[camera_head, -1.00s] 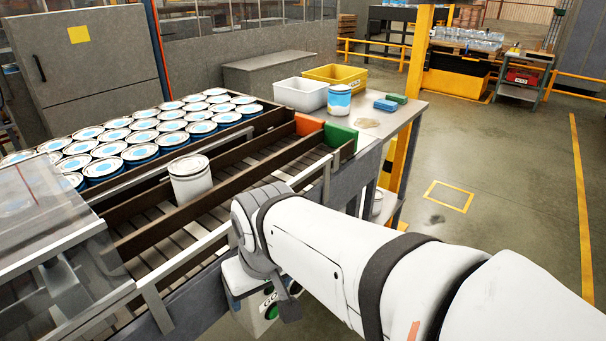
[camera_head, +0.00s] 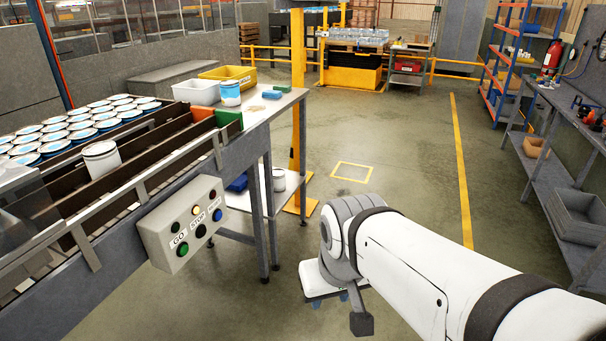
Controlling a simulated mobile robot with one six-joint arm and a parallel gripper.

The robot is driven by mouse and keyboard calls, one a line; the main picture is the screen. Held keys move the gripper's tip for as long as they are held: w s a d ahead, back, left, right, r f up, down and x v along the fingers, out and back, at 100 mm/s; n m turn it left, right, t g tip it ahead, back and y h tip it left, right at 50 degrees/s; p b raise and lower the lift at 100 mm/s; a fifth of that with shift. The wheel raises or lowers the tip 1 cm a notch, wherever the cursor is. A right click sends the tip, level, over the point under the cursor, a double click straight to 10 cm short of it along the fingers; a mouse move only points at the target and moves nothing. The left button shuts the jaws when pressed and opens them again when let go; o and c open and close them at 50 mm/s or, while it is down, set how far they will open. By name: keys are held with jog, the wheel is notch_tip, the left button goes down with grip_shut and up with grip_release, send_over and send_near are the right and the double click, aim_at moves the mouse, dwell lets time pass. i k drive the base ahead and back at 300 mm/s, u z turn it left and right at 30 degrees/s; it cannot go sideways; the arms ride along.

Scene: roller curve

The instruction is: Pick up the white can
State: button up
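The white can (camera_head: 102,159) stands upright on the roller lane at the left, apart from the blue-and-white cans behind it. Another plain white can (camera_head: 279,179) stands on the low shelf under the bench. My arm reaches in from the lower right, and its end (camera_head: 338,285) hangs over the open floor, right of the conveyor and well away from the white can on the lane. The gripper's fingers are not clearly visible, so I cannot see whether they are open or shut.
A control box (camera_head: 183,223) juts from the conveyor's near side. Many blue-labelled cans (camera_head: 62,131) fill the far lane. A white bin (camera_head: 196,91), a yellow bin (camera_head: 228,75) and a blue-labelled can (camera_head: 230,93) stand on the bench. A grey workbench (camera_head: 555,150) is at right; the floor between is clear.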

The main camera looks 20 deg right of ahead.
aim_at(279, 175)
jog(key=u, duration=0.2)
jog(key=i, duration=1.1)
jog(key=z, duration=0.35)
jog(key=k, duration=0.6)
jog(key=z, duration=0.75)
jog(key=i, duration=1.3)
jog(key=z, duration=0.5)
jog(key=i, duration=1.5)
jog(key=u, duration=1.05)
jog(key=i, duration=0.7)
jog(key=u, duration=0.35)
jog(key=k, duration=0.55)
jog(key=u, duration=0.05)
